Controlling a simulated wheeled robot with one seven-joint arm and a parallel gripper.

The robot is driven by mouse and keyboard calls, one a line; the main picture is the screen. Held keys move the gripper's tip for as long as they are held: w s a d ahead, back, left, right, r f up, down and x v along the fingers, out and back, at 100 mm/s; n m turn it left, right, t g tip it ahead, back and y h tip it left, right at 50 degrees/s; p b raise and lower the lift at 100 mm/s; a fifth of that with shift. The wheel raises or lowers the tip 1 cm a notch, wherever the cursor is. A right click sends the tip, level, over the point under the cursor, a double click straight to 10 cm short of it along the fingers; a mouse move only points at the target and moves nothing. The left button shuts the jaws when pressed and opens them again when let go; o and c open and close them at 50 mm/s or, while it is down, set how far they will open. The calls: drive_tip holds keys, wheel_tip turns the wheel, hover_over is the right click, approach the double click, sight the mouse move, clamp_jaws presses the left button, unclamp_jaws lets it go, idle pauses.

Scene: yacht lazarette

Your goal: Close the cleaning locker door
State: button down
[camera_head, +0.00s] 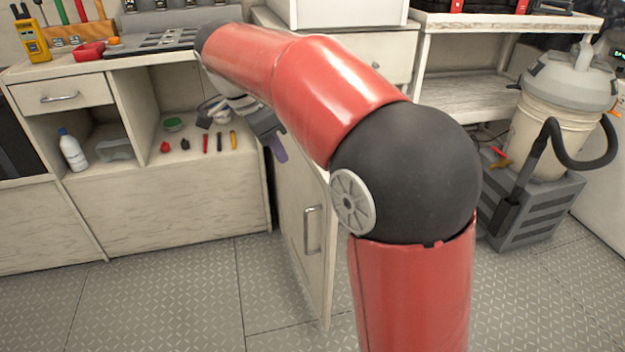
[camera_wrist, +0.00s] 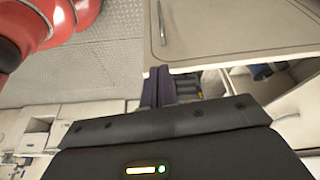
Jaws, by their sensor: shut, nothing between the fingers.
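The cleaning locker door (camera_head: 297,203) is a pale wood panel with a metal handle (camera_head: 312,230). It stands swung open towards me in the middle of the head view, its right part hidden behind my red arm. The door (camera_wrist: 240,32) and its handle (camera_wrist: 162,22) also show at the top of the wrist view. My gripper (camera_head: 279,150) is shut and empty, its purple fingers by the door's upper edge. In the wrist view the fingers (camera_wrist: 158,87) overlap the door panel's near edge; I cannot tell whether they touch it.
An open shelf with a white bottle (camera_head: 72,150) and small tools (camera_head: 205,143) is at left. A wet vacuum (camera_head: 566,95) stands on a grey crate (camera_head: 535,215) at right. The metal floor (camera_head: 190,305) is clear in front.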

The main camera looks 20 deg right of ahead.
drive_tip(key=shift+m, duration=0.5)
drive_tip(key=x, duration=0.3)
drive_tip(key=d+x, duration=0.1)
drive_tip(key=x, duration=0.3)
drive_tip(key=d+r+x, duration=0.1)
drive_tip(key=x, duration=0.3)
drive_tip(key=shift+w+d+b, duration=0.1)
drive_tip(key=shift+w+b, duration=0.25)
drive_tip(key=shift+w, duration=0.05)
drive_tip(key=shift+d, duration=0.45)
drive_tip(key=shift+d, duration=0.15)
